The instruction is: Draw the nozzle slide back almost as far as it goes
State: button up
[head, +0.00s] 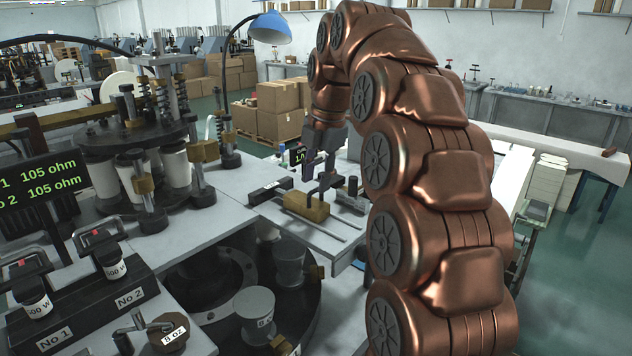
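What looks like the nozzle slide is a brass block (306,206) on two thin rails, on a grey plate right of the machine's middle. Dark upright parts stand at and just behind the block. My copper arm reaches over from the right, and my gripper (318,170) points down just above and behind the block. Its dark fingers overlap the dark upright parts, so I cannot tell whether they touch or hold any of them. The finger gap is too small to read.
A round turret with white cups (173,168) and brass fittings stands at left. A black box with two red-topped switches (95,237) and a green-lettered display (42,187) are at front left. A lower turret holds a grey cup form (254,306). My arm hides much of the right side.

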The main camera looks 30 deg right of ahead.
jog(key=shift+w+f, duration=0.15)
jog(key=shift+f, duration=0.6)
jog(key=shift+a, duration=0.1)
jog(key=shift+c, duration=0.2)
grip_shut()
